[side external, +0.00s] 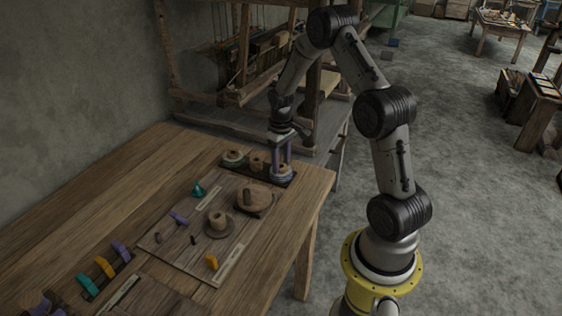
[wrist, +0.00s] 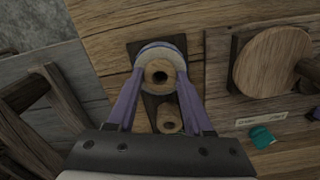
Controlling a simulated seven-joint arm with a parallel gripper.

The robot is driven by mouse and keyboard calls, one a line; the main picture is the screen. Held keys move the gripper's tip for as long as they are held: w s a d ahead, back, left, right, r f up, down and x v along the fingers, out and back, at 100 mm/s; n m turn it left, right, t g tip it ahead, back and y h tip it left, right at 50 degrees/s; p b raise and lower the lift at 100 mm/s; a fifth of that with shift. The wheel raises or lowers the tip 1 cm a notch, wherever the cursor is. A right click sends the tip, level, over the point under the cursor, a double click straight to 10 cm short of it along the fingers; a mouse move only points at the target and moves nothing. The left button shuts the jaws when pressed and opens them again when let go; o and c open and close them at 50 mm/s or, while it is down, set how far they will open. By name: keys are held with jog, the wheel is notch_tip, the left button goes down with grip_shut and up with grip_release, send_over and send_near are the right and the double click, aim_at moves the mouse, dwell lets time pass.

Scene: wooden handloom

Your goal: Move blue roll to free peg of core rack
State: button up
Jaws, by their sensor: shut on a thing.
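My gripper (side external: 281,160) points down at the right end of the dark core rack (side external: 267,176). Its purple fingers are shut on the blue roll (side external: 282,173), one on each side. In the wrist view, the roll (wrist: 162,48) shows a pale blue-grey rim around a wooden core with a dark centre hole. The roll is at or just over the rack's end; I cannot tell whether it rests fully on it. A bare wooden peg or core (side external: 257,162) stands in the rack's middle, and it also shows in the wrist view (wrist: 169,117). Another roll (side external: 233,157) sits at the left end.
A board in front of the rack carries a round wooden piece (side external: 253,197), a spool on a disc (side external: 218,224), a teal piece (side external: 198,190) and a yellow piece (side external: 211,262). The loom frame (side external: 240,60) stands behind the table. Bare tabletop lies at left.

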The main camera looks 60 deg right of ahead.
jog(key=o, duration=1.1)
jog(key=shift+o, duration=0.2)
jog(key=shift+o, duration=1)
notch_tip(320, 180, up, 7)
